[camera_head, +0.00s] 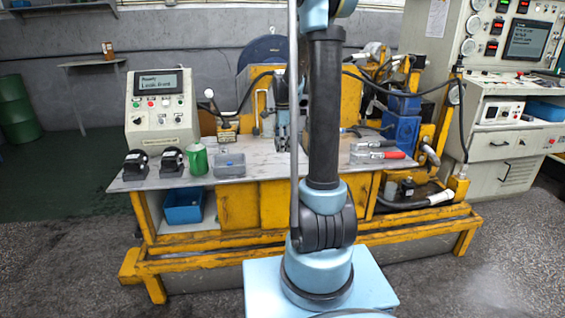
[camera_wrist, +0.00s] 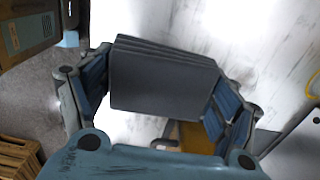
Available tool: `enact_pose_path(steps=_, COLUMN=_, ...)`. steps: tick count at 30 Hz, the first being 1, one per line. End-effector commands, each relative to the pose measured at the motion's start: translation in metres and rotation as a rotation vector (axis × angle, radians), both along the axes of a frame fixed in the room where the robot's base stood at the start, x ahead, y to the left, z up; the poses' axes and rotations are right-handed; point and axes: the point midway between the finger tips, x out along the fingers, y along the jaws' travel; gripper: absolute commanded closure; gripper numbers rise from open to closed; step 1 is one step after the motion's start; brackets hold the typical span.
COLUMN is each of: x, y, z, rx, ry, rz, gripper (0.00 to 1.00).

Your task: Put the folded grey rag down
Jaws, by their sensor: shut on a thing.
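The folded grey rag (camera_wrist: 163,88) shows in the wrist view as a dark grey block with stacked layers along its upper edge. My gripper (camera_wrist: 160,72) is shut on it, with blue ribbed finger pads against its left and right sides. A pale, scuffed surface shows behind the rag; I cannot tell the gap between them. In the head view, my gripper (camera_head: 284,118) is over the middle of the workbench (camera_head: 270,166), partly hidden behind my arm. I cannot make out the rag there.
A green can (camera_head: 197,160), a grey tray (camera_head: 230,164) and two black parts (camera_head: 136,165) (camera_head: 172,161) stand on the bench's left side. A control box (camera_head: 161,108) stands behind them. Red-handled tools (camera_head: 378,154) lie at right. A blue bin (camera_head: 183,206) sits below the bench top.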

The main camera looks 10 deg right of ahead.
Motion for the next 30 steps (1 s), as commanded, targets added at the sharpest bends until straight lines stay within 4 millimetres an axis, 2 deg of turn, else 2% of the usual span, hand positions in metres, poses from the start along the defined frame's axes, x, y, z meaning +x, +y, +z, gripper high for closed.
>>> enact_pose_path(steps=3, x=0.001, y=-0.002, z=-0.019, rx=0.000, ry=0.000, rz=-0.002, gripper=0.45)
enact_pose_path(steps=11, x=0.000, y=-0.004, z=-0.040, rx=0.000, ry=0.000, rz=-0.002, gripper=0.45)
enact_pose_path(steps=18, x=0.000, y=-0.004, z=-0.070, rx=0.000, ry=0.000, rz=-0.002, gripper=0.45)
enact_pose_path(steps=22, x=0.000, y=-0.004, z=-0.076, rx=0.000, ry=0.000, rz=-0.002, gripper=0.45)
enact_pose_path(steps=30, x=0.000, y=-0.004, z=-0.077, rx=0.000, ry=0.000, rz=-0.002, gripper=0.45)
